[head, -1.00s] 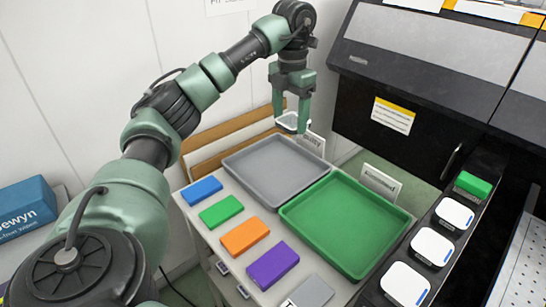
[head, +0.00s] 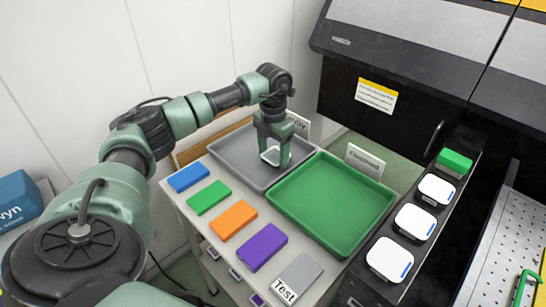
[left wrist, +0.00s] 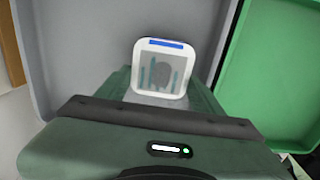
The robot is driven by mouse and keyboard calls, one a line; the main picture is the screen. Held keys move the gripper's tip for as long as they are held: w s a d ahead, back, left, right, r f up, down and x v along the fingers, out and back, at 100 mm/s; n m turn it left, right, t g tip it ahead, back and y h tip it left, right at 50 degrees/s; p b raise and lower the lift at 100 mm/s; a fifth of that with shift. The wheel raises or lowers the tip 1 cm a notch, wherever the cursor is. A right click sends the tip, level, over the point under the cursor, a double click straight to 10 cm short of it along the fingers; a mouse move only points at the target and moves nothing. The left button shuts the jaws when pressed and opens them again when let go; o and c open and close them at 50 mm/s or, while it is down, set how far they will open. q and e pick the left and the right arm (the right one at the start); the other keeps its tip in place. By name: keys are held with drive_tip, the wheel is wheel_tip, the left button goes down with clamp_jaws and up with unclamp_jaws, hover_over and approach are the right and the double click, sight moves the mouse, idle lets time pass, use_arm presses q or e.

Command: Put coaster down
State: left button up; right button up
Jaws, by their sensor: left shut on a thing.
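The white, square coaster (head: 269,157) with rounded corners is held between the fingers of my left gripper (head: 274,152). In the left wrist view the coaster (left wrist: 162,45) shows a blue stripe along its far edge and a grey, translucent middle with teal marks; its near part lies between the green fingers. The gripper is over the grey tray (head: 228,148), towards its right side. I cannot tell whether the coaster touches the tray floor. My right gripper is not seen.
A green tray (head: 330,240) stands right of the grey one, with a "Finished" sign (head: 365,160) behind it. Coloured blocks (head: 233,221) line the table's front. Three white square pieces with blue stripes (head: 414,222) and a green block (head: 454,162) sit on the black strip at right.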

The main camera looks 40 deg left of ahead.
sight(273, 157)
use_arm(q)
drive_tip(key=shift+f, duration=0.9)
drive_tip(key=o, duration=1.3)
drive_tip(key=shift+f, duration=0.15)
drive_tip(key=shift+c, duration=0.2)
wheel_tip(273, 157, up, 12)
drive_tip(key=shift+r+b, duration=0.2)
drive_tip(key=shift+b, duration=0.25)
